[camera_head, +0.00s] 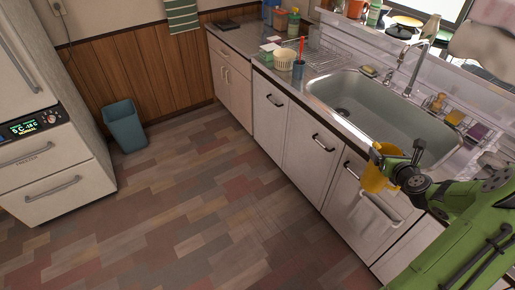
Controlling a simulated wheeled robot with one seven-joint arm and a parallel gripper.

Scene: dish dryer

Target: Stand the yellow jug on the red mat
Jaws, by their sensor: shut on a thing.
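The yellow jug (374,180) is in front of the counter's sink edge, at the right of the head view. My gripper (393,167) is shut on it and holds it off the floor, in front of the cabinet doors. The jug looks roughly upright; its far side and the fingertips are partly hidden.
The sink (385,112) with its tap (416,66) fills the right part of the counter. A blue bin (125,126) stands on the otherwise open floor.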

